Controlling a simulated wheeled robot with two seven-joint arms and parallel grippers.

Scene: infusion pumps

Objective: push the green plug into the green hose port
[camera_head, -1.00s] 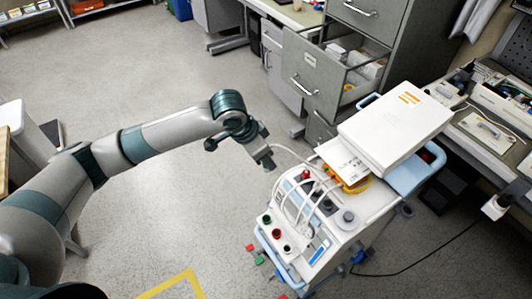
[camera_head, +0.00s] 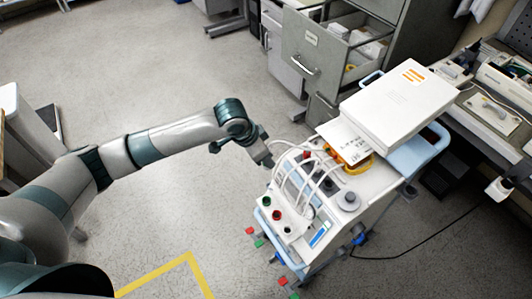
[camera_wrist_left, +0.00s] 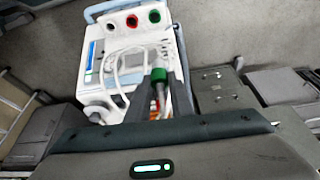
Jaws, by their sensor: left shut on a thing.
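My left gripper (camera_head: 266,160) is beside the upper left edge of the white pump unit (camera_head: 322,214). In the left wrist view its fingers (camera_wrist_left: 156,100) are shut on the green plug (camera_wrist_left: 158,76), which has a dark end and a pale hose. The green hose port (camera_head: 266,201) is in the unit's front panel; it also shows at the top of the left wrist view (camera_wrist_left: 155,16). The plug is apart from it. The red port (camera_head: 277,215) and the black port (camera_head: 290,229) are in a row with it. My right gripper is out of view.
White hoses (camera_head: 296,168) loop over the unit. A white box (camera_head: 397,101) and papers (camera_head: 345,141) lie on top of the cart. An open drawer cabinet (camera_head: 306,45) stands behind.

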